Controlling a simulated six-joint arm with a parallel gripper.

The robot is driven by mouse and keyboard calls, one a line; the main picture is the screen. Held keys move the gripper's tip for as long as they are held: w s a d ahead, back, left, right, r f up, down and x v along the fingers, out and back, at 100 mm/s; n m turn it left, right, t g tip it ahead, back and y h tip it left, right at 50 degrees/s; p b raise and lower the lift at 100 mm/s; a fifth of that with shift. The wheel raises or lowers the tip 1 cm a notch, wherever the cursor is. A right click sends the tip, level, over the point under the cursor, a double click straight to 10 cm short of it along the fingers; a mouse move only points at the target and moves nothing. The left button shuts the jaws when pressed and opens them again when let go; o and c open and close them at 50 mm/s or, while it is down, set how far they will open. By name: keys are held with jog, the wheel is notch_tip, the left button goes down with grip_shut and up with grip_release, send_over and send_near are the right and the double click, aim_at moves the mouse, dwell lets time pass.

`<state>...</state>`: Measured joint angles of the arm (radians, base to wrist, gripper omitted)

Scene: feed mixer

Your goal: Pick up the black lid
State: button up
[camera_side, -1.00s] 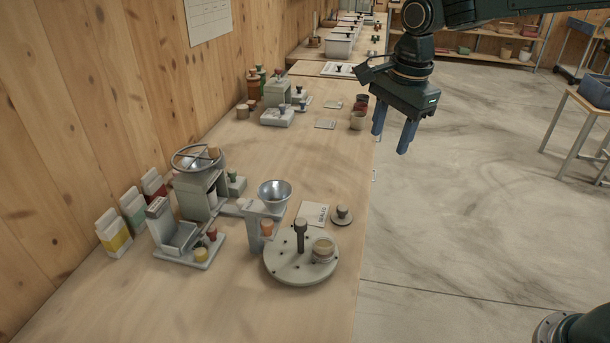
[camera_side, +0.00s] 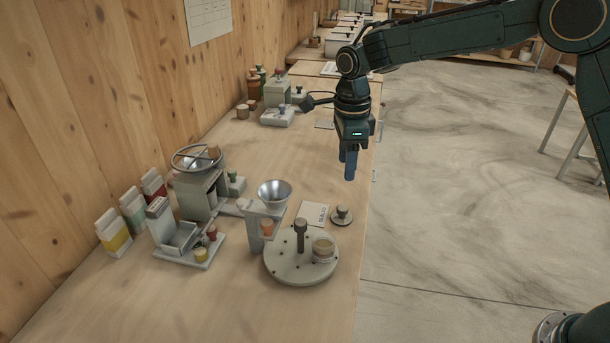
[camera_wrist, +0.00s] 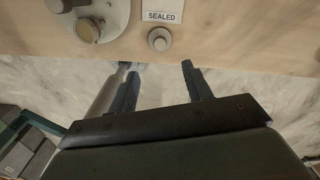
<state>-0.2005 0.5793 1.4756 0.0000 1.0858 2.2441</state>
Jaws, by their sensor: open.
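The lid (camera_side: 342,215) is a small round disc with a knob on top. It looks dark grey-brown rather than pure black and lies flat on the bench near its right edge. In the wrist view the lid (camera_wrist: 160,39) is at the top middle, ahead of the fingertips. My gripper (camera_side: 348,173) points down above and behind the lid, well clear of it. In the wrist view my gripper (camera_wrist: 160,70) has its two fingers apart with nothing between them.
A card reading SEALED (camera_wrist: 162,12) lies beside the lid. A round turntable (camera_side: 290,265) with a post and a cup stands in front of it. A metal funnel (camera_side: 274,193) on a stand is to the left.

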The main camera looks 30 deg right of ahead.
send_over(342, 207)
jog(key=shift+s+f, duration=0.15)
jog(key=shift+f, duration=3.75)
jog(key=shift+f, duration=0.1)
jog(key=shift+f, duration=2.5)
jog(key=shift+c, duration=0.4)
jog(key=c, duration=1)
